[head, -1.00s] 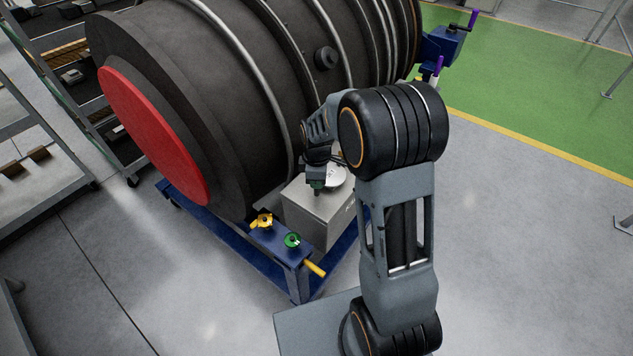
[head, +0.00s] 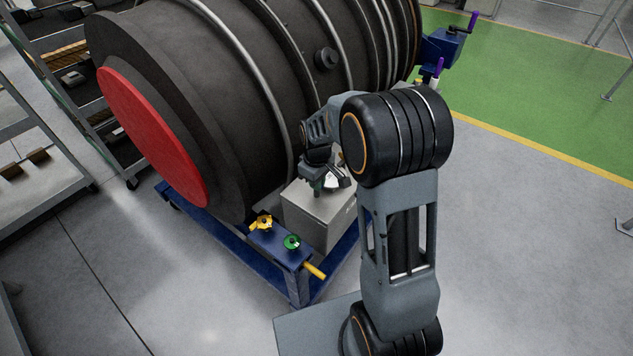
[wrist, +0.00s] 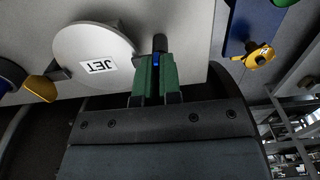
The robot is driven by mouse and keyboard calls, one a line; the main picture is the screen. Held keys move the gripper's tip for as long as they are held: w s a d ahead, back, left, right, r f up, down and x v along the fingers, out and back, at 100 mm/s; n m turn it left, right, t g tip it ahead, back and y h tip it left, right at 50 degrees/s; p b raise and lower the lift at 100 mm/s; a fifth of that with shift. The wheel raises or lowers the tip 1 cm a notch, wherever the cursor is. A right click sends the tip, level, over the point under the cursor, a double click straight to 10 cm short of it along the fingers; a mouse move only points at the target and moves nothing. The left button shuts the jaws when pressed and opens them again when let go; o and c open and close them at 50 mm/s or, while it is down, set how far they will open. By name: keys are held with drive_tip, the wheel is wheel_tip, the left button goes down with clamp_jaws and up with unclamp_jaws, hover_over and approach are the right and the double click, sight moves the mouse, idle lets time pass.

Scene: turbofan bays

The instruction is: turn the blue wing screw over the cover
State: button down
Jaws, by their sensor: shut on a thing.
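The blue wing screw (wrist: 157,58) shows in the wrist view between the green fingers of my gripper (wrist: 155,70), which is shut on it. Only a narrow blue strip and a dark upper end of the screw show; the fingers hide the rest. The round pale cover (wrist: 78,35) with a JET label lies just left of the fingers, on the grey box's face. In the head view my gripper (head: 317,186) is at the top of the grey box (head: 318,215), where my wrist hides the screw and most of the cover.
A large dark engine (head: 230,90) with a red end disc (head: 152,137) stands close beside the box on a blue stand (head: 300,285). A yellow knob (head: 262,222), a green knob (head: 292,242) and a yellow handle (head: 314,270) sit in front. Floor on the right is clear.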

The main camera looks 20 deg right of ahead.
idle(0.4)
drive_tip(key=c, duration=1.3)
unclamp_jaws()
drive_tip(key=shift+r, duration=0.15)
wheel_tip(320, 180, up, 14)
drive_tip(key=shift+f, duration=0.2)
